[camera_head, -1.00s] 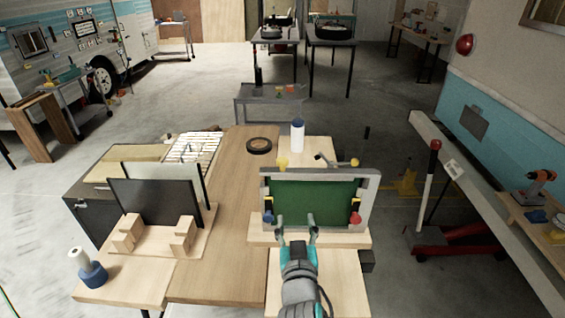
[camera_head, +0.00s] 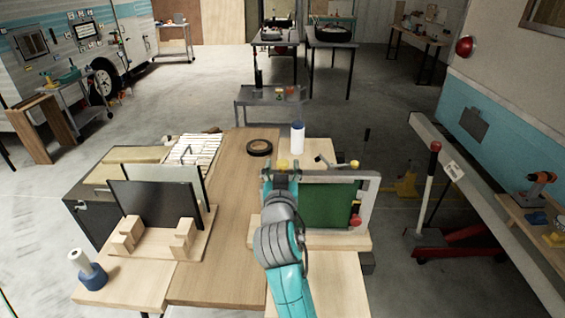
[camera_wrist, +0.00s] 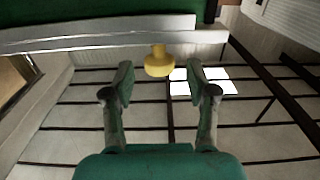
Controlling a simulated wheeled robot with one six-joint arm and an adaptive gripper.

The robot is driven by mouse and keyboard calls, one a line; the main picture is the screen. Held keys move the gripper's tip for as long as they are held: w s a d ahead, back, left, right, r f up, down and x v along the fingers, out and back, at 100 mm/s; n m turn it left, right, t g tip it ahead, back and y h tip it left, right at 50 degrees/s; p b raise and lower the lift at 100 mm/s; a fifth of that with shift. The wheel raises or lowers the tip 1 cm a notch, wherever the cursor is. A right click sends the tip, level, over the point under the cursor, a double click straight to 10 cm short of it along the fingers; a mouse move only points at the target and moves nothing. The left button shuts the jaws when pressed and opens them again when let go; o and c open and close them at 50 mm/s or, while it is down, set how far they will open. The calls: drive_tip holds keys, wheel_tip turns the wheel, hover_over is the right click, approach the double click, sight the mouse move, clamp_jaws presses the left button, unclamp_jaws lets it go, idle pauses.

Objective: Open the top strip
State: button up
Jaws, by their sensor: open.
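A light grey frame (camera_head: 366,208) holds a green panel (camera_head: 325,205) upright on the bench. The top strip (camera_head: 340,176) runs along its upper edge. In the wrist view the strip (camera_wrist: 110,40) crosses the upper part as a pale bar, with a yellow knob (camera_wrist: 159,62) on it. My gripper (camera_head: 281,172) is at the frame's upper left. Its open fingers (camera_wrist: 160,82) stand on either side of the knob's line, with a gap to each side. A red knob (camera_head: 355,221) shows at the frame's right side. My arm hides the frame's left part.
A dark panel in wooden blocks (camera_head: 140,205) is at the left, with a blue-based roll (camera_head: 90,274) in front. The bench's middle is clear.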

drive_tip(key=shift+w, duration=1.25)
clamp_jaws()
